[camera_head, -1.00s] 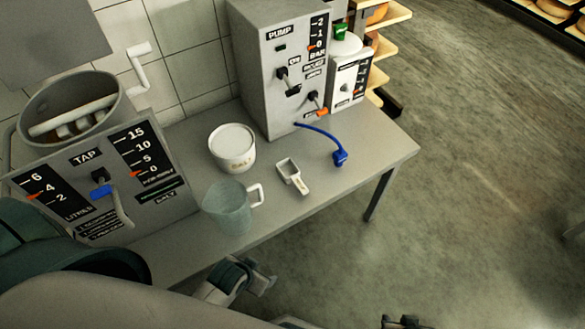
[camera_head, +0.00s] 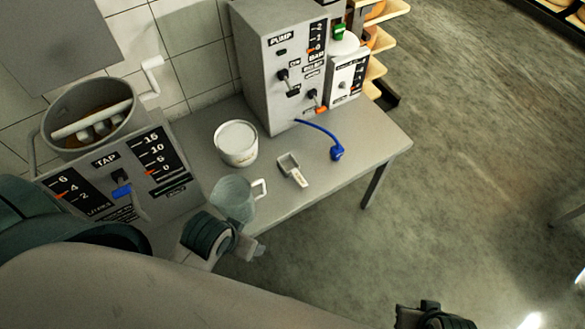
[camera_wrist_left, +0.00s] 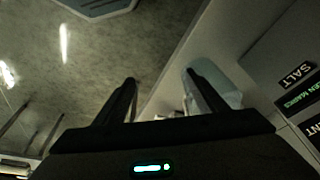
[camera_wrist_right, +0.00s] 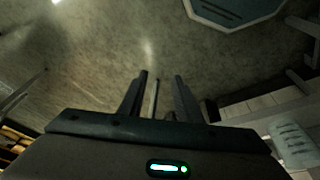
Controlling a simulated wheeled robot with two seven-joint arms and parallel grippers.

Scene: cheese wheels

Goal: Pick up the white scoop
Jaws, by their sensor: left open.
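The white scoop (camera_head: 291,169) lies on the grey table (camera_head: 330,180), right of the white salt tub (camera_head: 236,144) and behind a clear jug (camera_head: 230,200), its handle towards the table's front edge. My left gripper (camera_head: 259,249) is at the front edge, in front of the jug and apart from the scoop. Its fingers are apart and empty in the left wrist view (camera_wrist_left: 160,80); the jug shows behind one finger, and I cannot make out the scoop there. My right gripper (camera_wrist_right: 160,76) has its fingers apart over bare floor; in the head view only part of its arm shows at the bottom edge.
A grey pump box (camera_head: 280,70) stands at the back, with a blue hose (camera_head: 335,151) lying to the scoop's right. A tap panel (camera_head: 120,180) and a metal vat (camera_head: 90,115) are at the left. The table's right front part is clear.

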